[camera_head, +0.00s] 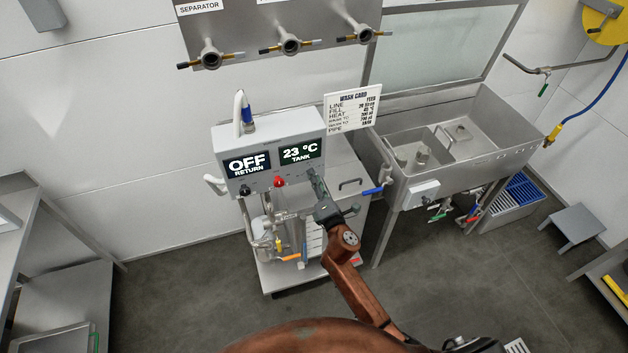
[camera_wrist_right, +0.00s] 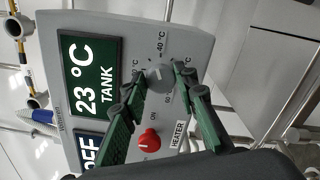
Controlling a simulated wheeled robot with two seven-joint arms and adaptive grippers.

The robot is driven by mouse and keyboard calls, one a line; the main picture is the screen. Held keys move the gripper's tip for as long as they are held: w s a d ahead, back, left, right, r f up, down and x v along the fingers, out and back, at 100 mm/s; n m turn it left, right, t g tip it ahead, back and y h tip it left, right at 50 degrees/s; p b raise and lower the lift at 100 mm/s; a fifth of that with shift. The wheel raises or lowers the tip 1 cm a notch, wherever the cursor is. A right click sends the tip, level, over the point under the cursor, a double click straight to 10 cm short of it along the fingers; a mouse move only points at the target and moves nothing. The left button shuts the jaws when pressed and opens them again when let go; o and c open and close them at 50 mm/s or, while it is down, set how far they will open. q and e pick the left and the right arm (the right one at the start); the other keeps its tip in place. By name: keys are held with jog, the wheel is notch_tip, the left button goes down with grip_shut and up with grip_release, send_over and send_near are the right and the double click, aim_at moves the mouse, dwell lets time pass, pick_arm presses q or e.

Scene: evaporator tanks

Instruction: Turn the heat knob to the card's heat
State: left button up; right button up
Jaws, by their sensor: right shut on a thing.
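The grey heat knob (camera_wrist_right: 158,78) sits on the control box (camera_head: 262,145) front, with temperature marks around it; "40 °C" is legible. My right gripper (camera_wrist_right: 162,74) is shut on this knob, a green finger on each side; in the head view the right gripper (camera_head: 316,182) hides the knob. Its exact setting is too small to read. The wash card (camera_head: 352,108) stands right of the box; its heat line is too small to read surely. The tank display (camera_head: 300,151) reads 23 °C and the return display (camera_head: 248,164) reads OFF. My left gripper is out of view.
A red heater switch (camera_wrist_right: 149,141) is beside the knob, close to the fingers; it also shows in the head view (camera_head: 279,182). A steel sink (camera_head: 470,140) stands right of the cart. Valves (camera_head: 290,44) hang above. The floor in front is mostly clear.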

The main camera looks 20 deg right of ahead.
jog(key=shift+f+m+p, duration=0.1)
jog(key=shift+m+p, duration=0.4)
jog(key=shift+m, duration=4.6)
jog(key=o, duration=1.1)
jog(key=s, duration=1.2)
jog(key=shift+d, duration=0.2)
jog(key=shift+f, duration=0.1)
